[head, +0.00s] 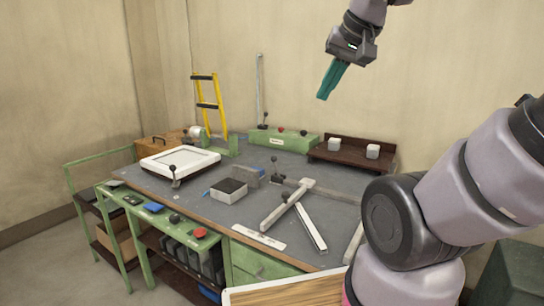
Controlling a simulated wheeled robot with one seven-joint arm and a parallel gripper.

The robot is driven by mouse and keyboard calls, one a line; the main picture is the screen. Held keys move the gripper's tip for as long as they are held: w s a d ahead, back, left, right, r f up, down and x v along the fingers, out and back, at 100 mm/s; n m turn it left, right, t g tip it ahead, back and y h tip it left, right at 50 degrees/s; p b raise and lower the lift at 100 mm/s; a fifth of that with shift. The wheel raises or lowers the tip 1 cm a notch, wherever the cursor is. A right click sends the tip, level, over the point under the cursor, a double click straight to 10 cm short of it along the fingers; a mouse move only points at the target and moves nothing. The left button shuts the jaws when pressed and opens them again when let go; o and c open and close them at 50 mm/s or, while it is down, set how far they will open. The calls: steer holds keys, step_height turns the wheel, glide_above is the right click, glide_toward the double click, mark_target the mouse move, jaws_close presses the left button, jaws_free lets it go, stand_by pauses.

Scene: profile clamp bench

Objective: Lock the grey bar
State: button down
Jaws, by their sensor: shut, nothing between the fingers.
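My gripper (322,97) has teal fingers that are closed together and empty. It hangs in the air above the back of the workbench (225,215), in front of the wall and touching nothing. A pale grey bar (284,206) lies diagonally on the front right of the bench, with a wider piece at its far end. A second pale bar (311,229) lies beside it at another angle. A small black-knobbed lever (274,164) stands near a grey block behind the bars. I cannot tell whether either bar is clamped, nor which one is the task's bar.
A white framed panel (180,160) lies at the left, with a black-knobbed lever at its front corner. A green box with coloured knobs (284,139) and a brown rack with white blocks (350,156) stand at the back. A dark-topped box (229,190) sits mid-bench. My arm covers the right side.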

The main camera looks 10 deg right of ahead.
steer(key=w+a+n+g, duration=0.25)
steer(key=w+n, duration=0.45)
steer(key=w, duration=2.3)
steer(key=w+d+f+n+g, duration=0.1)
steer(key=w+f+n, duration=0.3)
steer(key=w+f, duration=2.1)
steer(key=shift+w+d+f+y, duration=0.2)
steer(key=shift+w+d+y, duration=0.1)
steer(key=shift+d, duration=0.15)
glide_above(276, 167)
steer(key=w+a, duration=0.2)
steer(key=w, duration=0.1)
step_height(276, 167, down, 9)
steer(key=shift+f, duration=0.2)
